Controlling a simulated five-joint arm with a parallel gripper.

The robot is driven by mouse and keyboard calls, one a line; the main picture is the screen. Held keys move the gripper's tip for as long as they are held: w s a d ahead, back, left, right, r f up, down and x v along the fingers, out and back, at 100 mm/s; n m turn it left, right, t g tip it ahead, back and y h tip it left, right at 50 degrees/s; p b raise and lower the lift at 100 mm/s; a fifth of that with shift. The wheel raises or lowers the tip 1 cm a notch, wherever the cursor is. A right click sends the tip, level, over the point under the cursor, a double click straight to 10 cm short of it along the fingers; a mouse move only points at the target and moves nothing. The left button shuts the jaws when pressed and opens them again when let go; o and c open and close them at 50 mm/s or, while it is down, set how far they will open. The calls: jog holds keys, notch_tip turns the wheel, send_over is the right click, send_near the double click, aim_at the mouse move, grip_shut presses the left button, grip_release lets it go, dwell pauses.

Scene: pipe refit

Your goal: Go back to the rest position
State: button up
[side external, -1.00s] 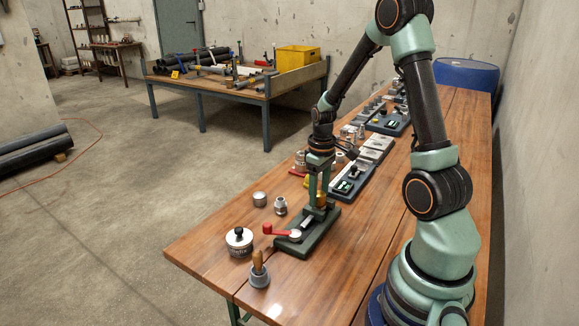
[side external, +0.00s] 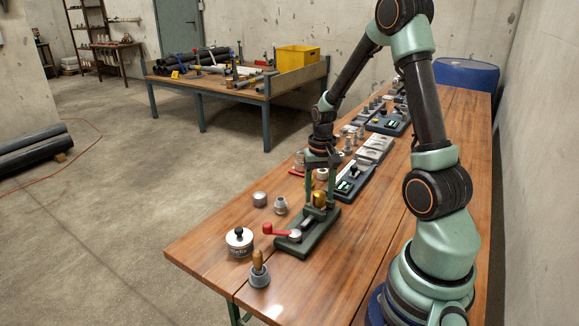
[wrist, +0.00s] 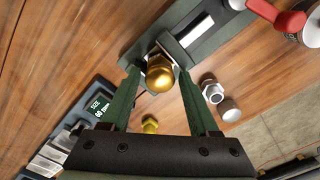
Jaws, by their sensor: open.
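My gripper (side external: 321,188) points down over the green bench vise (side external: 306,240) with the red handle. It is open and holds nothing. A brass fitting (side external: 319,200) stands in the vise. In the wrist view the brass fitting (wrist: 160,74) shows between and beyond my two spread fingers, with a gap on each side. Its lower part is hidden in the vise jaws.
Near the vise stand a grey fitting (side external: 281,206), a grey cap (side external: 260,199), a round lidded container (side external: 239,240) and a wooden-handled tool (side external: 259,270). A size-display gauge (side external: 349,184) and several trays lie behind.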

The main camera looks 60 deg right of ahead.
dwell(0.3)
grip_shut()
jog(key=m, duration=0.6)
dwell(0.4)
jog(key=m, duration=0.3)
jog(key=shift+m, duration=1.5)
